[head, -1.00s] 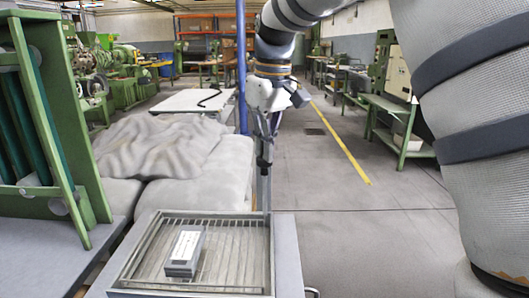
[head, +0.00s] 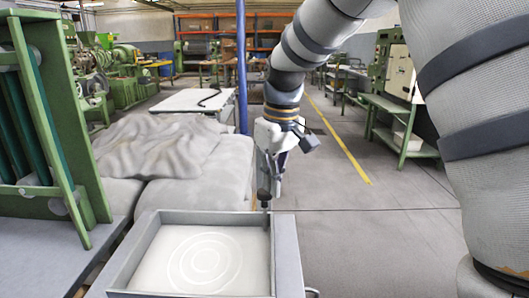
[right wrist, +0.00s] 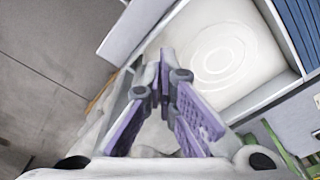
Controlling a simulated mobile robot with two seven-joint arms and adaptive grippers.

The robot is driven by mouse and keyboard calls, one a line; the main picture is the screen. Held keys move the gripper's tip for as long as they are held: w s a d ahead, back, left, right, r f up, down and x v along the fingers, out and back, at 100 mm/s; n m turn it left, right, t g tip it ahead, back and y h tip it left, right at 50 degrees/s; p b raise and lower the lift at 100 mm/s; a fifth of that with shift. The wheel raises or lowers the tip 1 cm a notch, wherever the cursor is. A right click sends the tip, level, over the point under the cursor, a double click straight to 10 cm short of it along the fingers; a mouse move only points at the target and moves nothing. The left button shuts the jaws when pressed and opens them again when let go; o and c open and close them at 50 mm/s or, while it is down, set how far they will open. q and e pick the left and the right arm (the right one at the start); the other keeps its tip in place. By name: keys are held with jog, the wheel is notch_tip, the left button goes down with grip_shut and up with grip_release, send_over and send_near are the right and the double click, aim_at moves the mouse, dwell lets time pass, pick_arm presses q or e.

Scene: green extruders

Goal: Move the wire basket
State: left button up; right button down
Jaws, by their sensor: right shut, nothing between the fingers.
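No wire basket shows in either view now. The open-topped grey box (head: 287,255) at the bottom of the head view is empty, with pale rings on its white floor (head: 205,258). My right gripper (head: 265,203) points down at the far right corner of this box, shut and empty. In the right wrist view its purple-padded fingers (right wrist: 165,62) meet beside the box's wall (right wrist: 262,98), with the ringed floor (right wrist: 220,60) beyond. I cannot tell whether the fingertips touch the rim. My left gripper is not in view.
A green frame (head: 62,120) stands on the grey table at left. A pale cloth-covered block (head: 190,180) lies behind the box. A blue post (head: 242,70) rises behind the gripper. Open floor (head: 360,235) lies to the right, with green benches (head: 405,125) beyond.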

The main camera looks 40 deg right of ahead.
jog(key=shift+s+r, duration=0.15)
jog(key=shift+s, duration=0.25)
notch_tip(320, 180, up, 12)
jog(key=s, duration=0.1)
dwell(0.6)
